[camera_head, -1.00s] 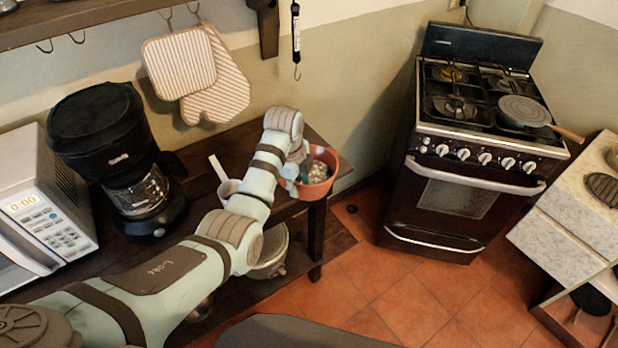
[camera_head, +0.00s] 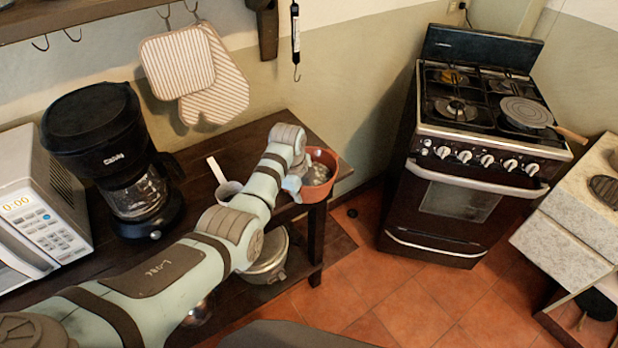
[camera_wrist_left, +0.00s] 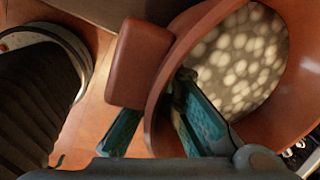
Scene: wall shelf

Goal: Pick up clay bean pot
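The clay bean pot (camera_head: 328,188) is an orange-brown open pot at the right end of the dark wooden table. In the left wrist view the pot (camera_wrist_left: 288,105) fills the right side, with pale mottled contents inside and a blocky handle (camera_wrist_left: 137,62) on its wall. My left gripper (camera_head: 300,188) is at the pot's near left side. In the left wrist view my left gripper (camera_wrist_left: 155,122) straddles the wall, one finger inside and one outside by the handle. A narrow gap shows between the outer finger and the wall. My right gripper is not in view.
A coffee maker (camera_head: 110,150) and microwave (camera_head: 45,205) stand further left. A metal pot (camera_head: 268,262) sits on the lower shelf. The stove (camera_head: 470,150) stands right, across open floor.

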